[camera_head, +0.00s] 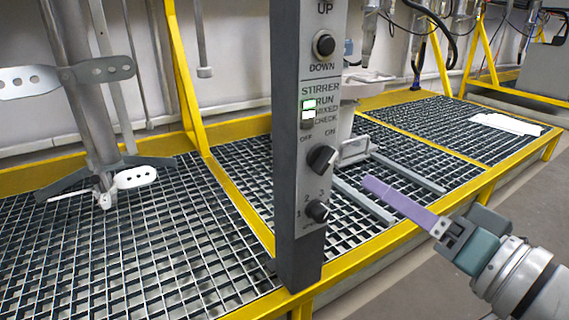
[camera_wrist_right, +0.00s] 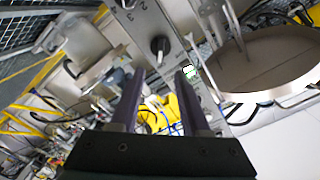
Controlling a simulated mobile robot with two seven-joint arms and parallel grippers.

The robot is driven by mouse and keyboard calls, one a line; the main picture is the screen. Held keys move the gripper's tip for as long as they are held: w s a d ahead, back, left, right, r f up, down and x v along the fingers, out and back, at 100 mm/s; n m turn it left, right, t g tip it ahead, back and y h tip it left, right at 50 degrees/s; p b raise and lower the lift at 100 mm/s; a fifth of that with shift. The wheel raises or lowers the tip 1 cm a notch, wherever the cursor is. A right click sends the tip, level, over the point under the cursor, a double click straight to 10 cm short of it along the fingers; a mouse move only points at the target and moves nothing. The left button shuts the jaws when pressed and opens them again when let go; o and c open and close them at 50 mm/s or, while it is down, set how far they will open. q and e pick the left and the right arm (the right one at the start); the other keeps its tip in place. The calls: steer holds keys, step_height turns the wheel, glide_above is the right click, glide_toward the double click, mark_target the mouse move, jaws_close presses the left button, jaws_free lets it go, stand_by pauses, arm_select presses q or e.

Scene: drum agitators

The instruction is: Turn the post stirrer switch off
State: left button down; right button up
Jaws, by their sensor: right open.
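The stirrer switch is a black round knob (camera_head: 322,158) on the grey post (camera_head: 299,262), below the OFF and ON labels. Its grip looks slanted toward ON. Beside RUN a small lamp (camera_head: 309,104) glows green, with a pale window under it. My right gripper (camera_head: 367,184) is to the right of the post, its purple fingers pointing at it, apart from the knob. In the right wrist view the open jaws (camera_wrist_right: 160,84) are empty and the switch knob (camera_wrist_right: 159,46) shows ahead, above the gap between the fingers. My left gripper is not in view.
A numbered dial (camera_head: 316,211) sits below the switch, and an UP/DOWN knob (camera_head: 323,44) above. Yellow-edged grating (camera_head: 150,240) lies behind the post. An agitator shaft (camera_head: 82,90) with paddles hangs at left. Floor at lower right is clear around my arm.

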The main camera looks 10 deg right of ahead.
mark_target(331, 160)
steer(key=b+x, duration=0.2)
steer(key=x, duration=0.2)
steer(key=b+x, duration=0.3)
steer(key=x, duration=0.1)
steer(key=shift+w+a+f, duration=0.15)
steer(key=shift+w+f, duration=0.1)
steer(key=shift+w+a+r, duration=0.15)
steer(key=shift+w+a, duration=0.05)
steer(key=shift+w, duration=0.25)
jaws_close()
